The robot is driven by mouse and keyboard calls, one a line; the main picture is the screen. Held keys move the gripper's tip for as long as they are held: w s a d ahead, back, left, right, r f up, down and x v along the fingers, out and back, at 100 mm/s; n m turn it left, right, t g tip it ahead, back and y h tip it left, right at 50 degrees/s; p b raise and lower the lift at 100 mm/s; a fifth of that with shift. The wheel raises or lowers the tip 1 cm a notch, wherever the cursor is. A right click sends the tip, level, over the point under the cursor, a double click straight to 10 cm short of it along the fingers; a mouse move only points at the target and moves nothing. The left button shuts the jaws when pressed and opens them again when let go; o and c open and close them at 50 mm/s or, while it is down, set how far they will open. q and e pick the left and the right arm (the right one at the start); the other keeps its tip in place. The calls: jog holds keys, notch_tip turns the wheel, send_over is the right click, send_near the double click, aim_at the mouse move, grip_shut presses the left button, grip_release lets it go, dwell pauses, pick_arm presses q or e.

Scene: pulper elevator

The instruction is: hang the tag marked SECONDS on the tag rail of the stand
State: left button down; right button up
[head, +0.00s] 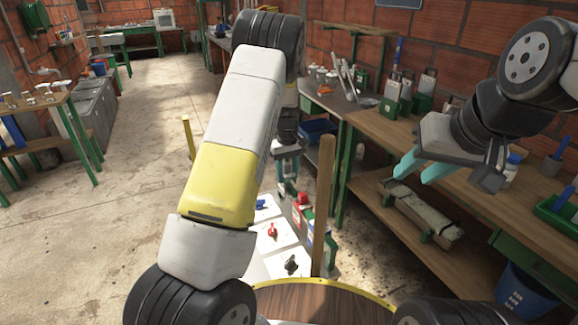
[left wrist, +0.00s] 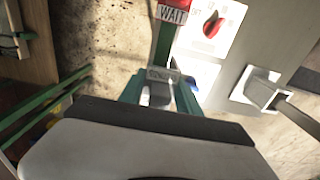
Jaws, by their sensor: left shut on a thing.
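My left gripper (head: 286,180) hangs beyond my yellow and white arm in the head view, partly hidden by it. In the left wrist view its green fingers (left wrist: 160,92) are shut on a small grey-white tag (left wrist: 160,75); its lettering is too small to read. A red and white tag marked WAIT (left wrist: 172,13) shows just ahead, by a green upright of the stand (left wrist: 163,45). In the head view the green stand (head: 309,238) and red pieces on it are below the left gripper. The rail itself is not clear. My right gripper (head: 411,177) is open and empty.
White panels with a red knob (head: 272,231) and a black knob (head: 291,264) lie left of the stand. A wooden post (head: 323,205) rises close by. A workbench (head: 365,122) with tools runs along the right wall.

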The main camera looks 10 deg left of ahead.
aim_at(288, 184)
pick_arm(q)
jog(key=shift+w+d+f, duration=0.1)
jog(key=shift+d+f, duration=0.05)
jog(key=shift+f, duration=1.85)
jog(key=c, duration=0.8)
grip_release()
jog(key=shift+o, duration=0.2)
